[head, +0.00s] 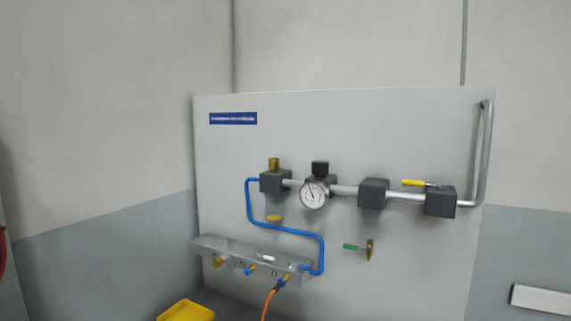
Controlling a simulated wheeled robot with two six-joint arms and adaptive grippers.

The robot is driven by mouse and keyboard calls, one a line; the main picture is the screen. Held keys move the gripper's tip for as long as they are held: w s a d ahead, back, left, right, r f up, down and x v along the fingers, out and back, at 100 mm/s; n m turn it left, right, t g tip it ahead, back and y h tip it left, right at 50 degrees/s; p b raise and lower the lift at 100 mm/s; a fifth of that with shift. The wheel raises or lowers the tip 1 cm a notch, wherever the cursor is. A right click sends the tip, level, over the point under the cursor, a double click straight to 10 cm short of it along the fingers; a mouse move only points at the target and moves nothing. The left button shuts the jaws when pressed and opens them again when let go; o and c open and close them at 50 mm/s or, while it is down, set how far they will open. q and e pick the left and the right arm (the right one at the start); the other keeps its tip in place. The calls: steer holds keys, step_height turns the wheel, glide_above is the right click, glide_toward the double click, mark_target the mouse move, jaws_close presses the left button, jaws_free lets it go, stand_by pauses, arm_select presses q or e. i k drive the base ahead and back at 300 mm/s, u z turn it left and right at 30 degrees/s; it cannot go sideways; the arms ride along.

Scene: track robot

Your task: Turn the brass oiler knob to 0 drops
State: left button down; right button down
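The brass oiler knob (274,164) stands upright on top of a dark block (275,182) at the left end of the pipe line on the grey panel. It is small in the head view, and no drop scale or setting on it can be read. A round brass-yellow piece (274,218) shows below that block. Neither of my grippers is in view, and nothing touches the knob.
A pressure gauge (314,193) with a black knob (320,168), a dark block (373,193) and a yellow-handled valve (414,183) sit right of the oiler. Below are a blue hose (285,230), a metal manifold (230,248), a green-handled valve (352,247) and a yellow bin (186,311).

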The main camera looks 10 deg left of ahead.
mark_target(274, 162)
steer(key=z, duration=2.7)
steer(key=k, duration=0.55)
steer(key=u, duration=2.1)
